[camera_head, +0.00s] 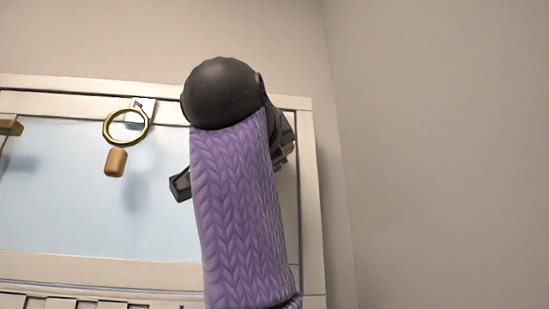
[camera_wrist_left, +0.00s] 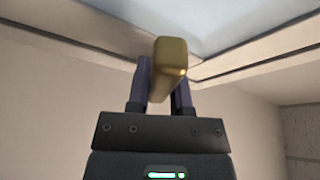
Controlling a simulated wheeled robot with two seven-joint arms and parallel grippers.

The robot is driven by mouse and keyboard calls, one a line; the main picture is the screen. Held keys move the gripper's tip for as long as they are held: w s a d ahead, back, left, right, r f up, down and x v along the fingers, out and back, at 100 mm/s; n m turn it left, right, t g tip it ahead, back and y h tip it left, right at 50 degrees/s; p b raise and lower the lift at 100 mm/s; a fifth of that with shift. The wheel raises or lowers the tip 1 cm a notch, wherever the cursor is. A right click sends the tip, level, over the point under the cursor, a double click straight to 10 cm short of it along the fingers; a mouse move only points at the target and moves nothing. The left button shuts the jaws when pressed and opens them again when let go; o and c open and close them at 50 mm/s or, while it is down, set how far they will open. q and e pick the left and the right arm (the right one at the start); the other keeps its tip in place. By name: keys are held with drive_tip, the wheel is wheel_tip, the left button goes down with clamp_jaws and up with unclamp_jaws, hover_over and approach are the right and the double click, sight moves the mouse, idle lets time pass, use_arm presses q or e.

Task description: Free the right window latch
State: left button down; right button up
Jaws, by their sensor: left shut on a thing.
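The right window latch is a brass-coloured bar (camera_wrist_left: 169,62) in the left wrist view, its blunt end toward the camera. My left gripper (camera_wrist_left: 162,88) is shut on it, with one dark finger on each side. In the head view only a small golden bit of the latch (camera_head: 288,148) shows at the right side of the window frame (camera_head: 307,190). There my arm, in a purple knitted cover, hides most of the gripper and the latch. I cannot tell whether the latch has turned. My right gripper is in neither view.
A second latch (camera_head: 11,127) sits at the window's left edge. A gold ring (camera_head: 106,127) hangs from a small plate (camera_head: 148,105) on the top frame, with a wooden pull (camera_head: 116,163) below. The plain wall (camera_head: 440,150) at right is clear.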

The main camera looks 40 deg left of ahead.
use_arm(q)
drive_tip(key=m, duration=0.1)
drive_tip(key=m+h+p, duration=0.1)
drive_tip(key=m, duration=0.1)
drive_tip(key=shift+s+a+r+m+g, duration=0.1)
drive_tip(key=shift+r+m+g, duration=0.2)
drive_tip(key=shift+r+g, duration=0.1)
drive_tip(key=shift+r+m+h+p, duration=0.1)
drive_tip(key=shift+m+h+p, duration=0.35)
drive_tip(key=shift+m, duration=0.55)
drive_tip(key=shift+g, duration=0.4)
drive_tip(key=c, duration=0.8)
unclamp_jaws()
drive_tip(key=shift+o, duration=1.4)
drive_tip(key=shift+d, duration=0.25)
drive_tip(key=shift+r, duration=0.1)
drive_tip(key=shift+a, duration=0.1)
